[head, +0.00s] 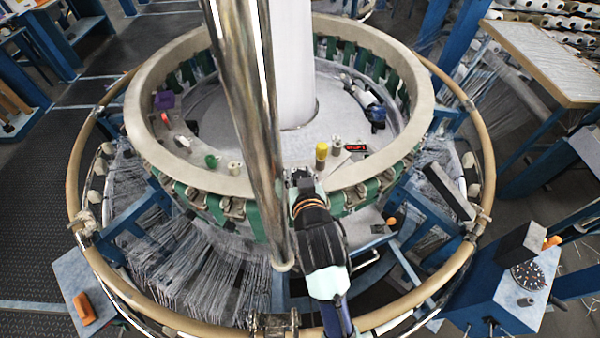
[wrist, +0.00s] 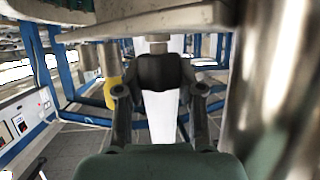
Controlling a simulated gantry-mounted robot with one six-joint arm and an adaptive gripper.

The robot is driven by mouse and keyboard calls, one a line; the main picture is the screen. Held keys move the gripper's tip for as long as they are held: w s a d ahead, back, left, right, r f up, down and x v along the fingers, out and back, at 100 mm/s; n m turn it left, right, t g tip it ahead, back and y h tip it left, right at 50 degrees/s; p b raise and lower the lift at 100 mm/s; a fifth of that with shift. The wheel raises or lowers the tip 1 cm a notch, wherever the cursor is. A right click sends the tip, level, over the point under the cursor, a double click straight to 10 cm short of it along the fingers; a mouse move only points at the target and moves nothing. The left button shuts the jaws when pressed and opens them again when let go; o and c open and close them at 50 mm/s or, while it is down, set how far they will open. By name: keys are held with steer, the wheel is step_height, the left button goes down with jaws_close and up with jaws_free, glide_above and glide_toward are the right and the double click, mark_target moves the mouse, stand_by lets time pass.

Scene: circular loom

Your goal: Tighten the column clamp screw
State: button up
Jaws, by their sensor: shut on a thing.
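My gripper (head: 300,180) is at the front rim of the loom's ring, just right of the shiny metal column (head: 255,130). In the wrist view its two fingers (wrist: 160,92) stand on either side of a black knob (wrist: 162,72), which I take for the clamp screw, and are shut on it. A short pale shaft (wrist: 158,46) runs from the knob up to a light plate (wrist: 150,20). The column (wrist: 275,90) fills the right side of the wrist view, close to the gripper. In the head view the knob is hidden by my arm and gripper.
Green and white spools (head: 222,162) lie left of the column. A tan hoop (head: 470,250) circles the loom, with many threads inside.

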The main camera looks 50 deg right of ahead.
mark_target(300, 175)
stand_by(0.3)
steer(key=o, duration=1.2)
steer(key=shift+c, duration=0.2)
step_height(300, 175, up, 10)
